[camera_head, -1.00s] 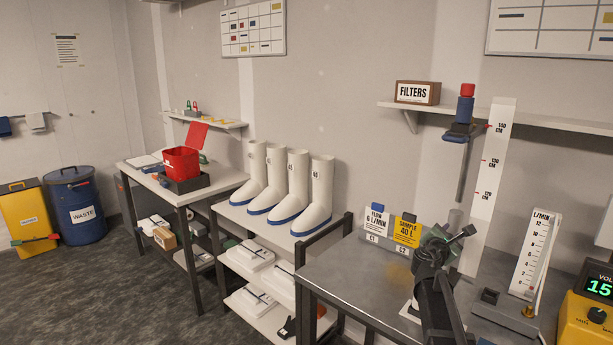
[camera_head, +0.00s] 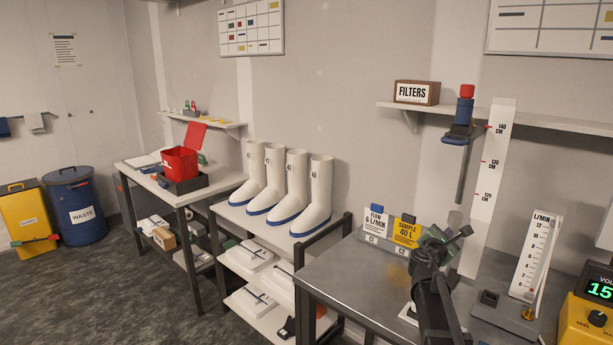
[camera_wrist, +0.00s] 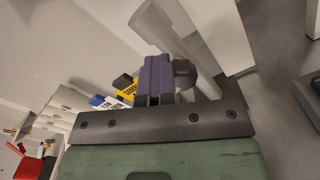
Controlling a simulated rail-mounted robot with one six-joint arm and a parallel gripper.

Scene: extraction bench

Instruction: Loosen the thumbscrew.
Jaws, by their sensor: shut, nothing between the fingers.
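My gripper (camera_head: 464,233) is over the metal bench, in front of the white height scale. In the wrist view its purple-grey fingers (camera_wrist: 155,78) are together, with nothing seen between them. A dark faceted knob (camera_wrist: 184,74), which looks like the thumbscrew, is just right of the fingertips; I cannot tell whether they touch. A pale tube (camera_wrist: 165,30) rises behind it. In the head view my gripper and arm hide the knob.
The white height scale (camera_head: 493,160) stands close behind my gripper. Flow and sample cards (camera_head: 407,231) stand to its left. A flow gauge (camera_head: 537,255) and a yellow meter (camera_head: 590,315) are on the right. The bench's front left (camera_head: 340,275) is clear.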

